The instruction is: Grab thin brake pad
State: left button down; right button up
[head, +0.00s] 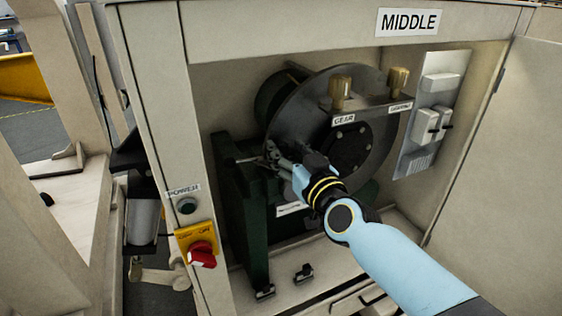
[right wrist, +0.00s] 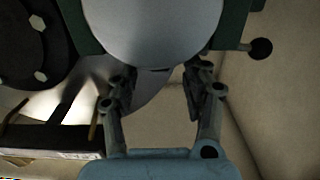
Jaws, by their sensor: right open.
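My right gripper (head: 274,153) reaches into the cabinet, in front of the lower left part of a large grey disc (head: 300,110). In the right wrist view my right gripper (right wrist: 160,88) is open, its two dark fingers apart below a round grey surface (right wrist: 150,30). A thin dark edge (right wrist: 155,69) shows between the fingertips at the lower rim of this surface. I cannot tell whether it is the thin brake pad, and I make out no brake pad for certain. Nothing is clearly held. My left gripper is not in view.
A dark green stand (head: 240,215) holds the machine. A GEAR label (head: 344,119) and brass knobs (head: 341,90) are above. A red switch (head: 202,254) is on the left post. A black ball handle (right wrist: 260,48) sticks out right of the fingers.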

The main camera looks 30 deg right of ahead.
jog(key=shift+w, duration=0.7)
jog(key=shift+s, duration=0.1)
grip_shut()
jog(key=shift+r, duration=0.1)
